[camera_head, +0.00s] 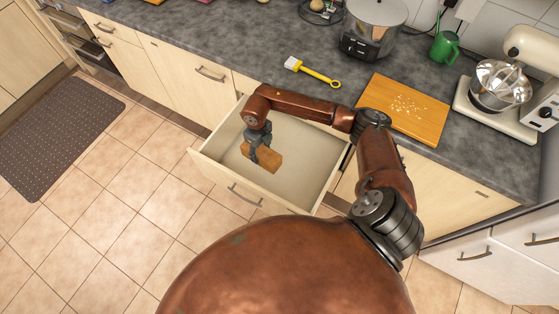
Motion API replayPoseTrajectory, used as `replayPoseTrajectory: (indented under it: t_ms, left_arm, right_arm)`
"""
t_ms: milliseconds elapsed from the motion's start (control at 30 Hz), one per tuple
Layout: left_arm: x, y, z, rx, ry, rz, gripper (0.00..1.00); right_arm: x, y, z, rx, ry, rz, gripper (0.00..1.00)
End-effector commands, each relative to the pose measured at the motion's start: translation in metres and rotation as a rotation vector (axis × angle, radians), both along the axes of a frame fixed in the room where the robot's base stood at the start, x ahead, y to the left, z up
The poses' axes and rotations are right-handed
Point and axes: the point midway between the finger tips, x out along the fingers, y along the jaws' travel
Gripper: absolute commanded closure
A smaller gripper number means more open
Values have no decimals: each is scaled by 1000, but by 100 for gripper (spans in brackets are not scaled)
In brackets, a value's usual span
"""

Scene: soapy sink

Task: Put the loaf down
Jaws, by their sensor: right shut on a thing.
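The loaf (266,158) is a small brown block over the floor of the open drawer (307,160). My right gripper (254,156) points down into the drawer and is shut on the loaf, partly covering its left end. I cannot tell whether the loaf touches the drawer floor. My left gripper is not in view.
The drawer stands pulled out under the grey counter (240,45), otherwise looking empty. On the counter are a yellow-handled brush (315,73), a cutting board (420,122) with crumbs, a slow cooker (370,25), a green watering can (445,47) and a stand mixer (497,85).

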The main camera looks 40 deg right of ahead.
Motion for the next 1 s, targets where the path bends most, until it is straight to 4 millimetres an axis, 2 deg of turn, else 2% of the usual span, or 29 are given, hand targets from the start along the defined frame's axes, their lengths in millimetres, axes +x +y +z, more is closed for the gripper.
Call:
replayPoseTrajectory:
  t_ms: [33,100,200,333,567,800,1000]
  left_arm:
    - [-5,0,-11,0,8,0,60]
    - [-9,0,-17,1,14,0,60]
    - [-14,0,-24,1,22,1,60]
    - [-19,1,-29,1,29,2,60]
    - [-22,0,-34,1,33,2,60]
    - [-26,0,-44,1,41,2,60]
    - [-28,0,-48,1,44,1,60]
  right_arm:
    - [-2,-6,-24,3,7,-122,89]
    - [-3,-14,-45,2,6,-288,89]
    - [-4,-25,-68,1,3,-482,89]
    - [-7,-33,-85,1,0,-640,89]
    - [-8,-37,-109,2,0,-714,89]
    - [-8,-36,-150,1,1,-712,89]
    - [-8,-37,-168,1,0,-709,89]
